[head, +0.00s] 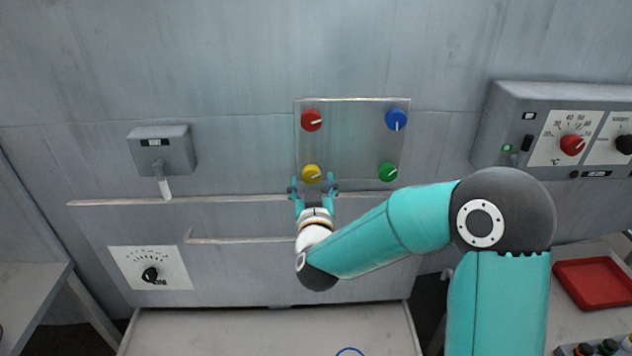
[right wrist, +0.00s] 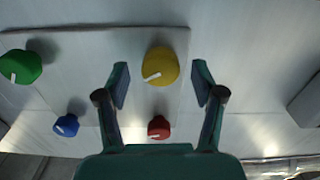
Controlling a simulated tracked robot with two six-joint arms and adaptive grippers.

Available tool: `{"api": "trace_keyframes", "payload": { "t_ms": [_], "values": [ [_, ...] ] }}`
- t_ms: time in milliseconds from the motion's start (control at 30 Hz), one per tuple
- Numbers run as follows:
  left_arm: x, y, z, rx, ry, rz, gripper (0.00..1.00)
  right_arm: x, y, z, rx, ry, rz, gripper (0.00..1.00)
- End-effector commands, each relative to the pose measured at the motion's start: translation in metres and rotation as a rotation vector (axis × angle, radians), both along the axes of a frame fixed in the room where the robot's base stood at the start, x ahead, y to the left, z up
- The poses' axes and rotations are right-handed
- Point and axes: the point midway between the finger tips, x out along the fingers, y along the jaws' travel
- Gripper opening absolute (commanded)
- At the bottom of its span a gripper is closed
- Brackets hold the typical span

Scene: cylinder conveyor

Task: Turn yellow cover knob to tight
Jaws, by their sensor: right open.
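The yellow cover knob (head: 311,174) is at the lower left corner of a metal cover plate (head: 350,142) on the wall. A white mark on it points to the right and slightly down in the head view. My right gripper (head: 313,182) is open just in front of and below the yellow knob. In the right wrist view the yellow knob (right wrist: 160,66) shows between and beyond the two open fingertips (right wrist: 160,72), with a gap on both sides. I cannot tell its exact distance from the fingers. My left gripper is not in view.
On the same plate are a red knob (head: 312,120), a blue knob (head: 396,119) and a green knob (head: 388,172). A handle bar (head: 240,198) runs just below the plate. A control box (head: 505,120) protrudes at right; a red tray (head: 597,284) lies below it.

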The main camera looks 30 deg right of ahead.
Motion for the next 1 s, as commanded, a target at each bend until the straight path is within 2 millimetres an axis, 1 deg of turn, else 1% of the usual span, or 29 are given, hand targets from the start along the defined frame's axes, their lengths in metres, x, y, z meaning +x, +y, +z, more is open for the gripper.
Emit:
{"api": "trace_keyframes", "payload": {
  "t_ms": [67, 100, 367, 400, 433, 500, 667, 767, 867, 1000],
  "values": [
    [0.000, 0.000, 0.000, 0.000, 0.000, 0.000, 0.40, 0.000, 0.000, 0.000, 0.000, 0.000, 0.000, 0.66],
    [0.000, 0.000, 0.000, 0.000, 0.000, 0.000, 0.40, 0.000, 0.000, 0.000, 0.000, 0.000, 0.000, 0.59],
    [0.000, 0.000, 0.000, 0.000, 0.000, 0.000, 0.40, -0.001, 0.000, 0.000, 0.000, 0.000, -0.001, 0.16],
    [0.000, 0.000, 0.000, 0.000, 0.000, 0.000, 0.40, -0.001, 0.000, 0.000, 0.000, 0.000, -0.002, 0.09],
    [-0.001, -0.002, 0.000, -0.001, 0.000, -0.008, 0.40, -0.002, -0.018, 0.000, 0.000, -0.001, -0.012, 0.08],
    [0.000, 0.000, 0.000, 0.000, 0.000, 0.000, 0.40, -0.001, -0.007, 0.000, 0.001, -0.002, -0.006, 0.08],
    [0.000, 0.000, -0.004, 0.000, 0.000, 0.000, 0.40, -0.001, -0.003, -0.001, 0.015, -0.012, -0.006, 0.08],
    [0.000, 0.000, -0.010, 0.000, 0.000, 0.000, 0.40, -0.002, -0.002, -0.002, 0.037, -0.026, -0.007, 0.08],
    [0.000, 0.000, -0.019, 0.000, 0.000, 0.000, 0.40, -0.002, -0.002, -0.003, 0.074, -0.048, -0.007, 0.08],
    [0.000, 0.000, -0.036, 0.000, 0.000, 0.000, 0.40, -0.001, -0.001, -0.005, 0.146, -0.094, -0.006, 0.08]
  ]
}}
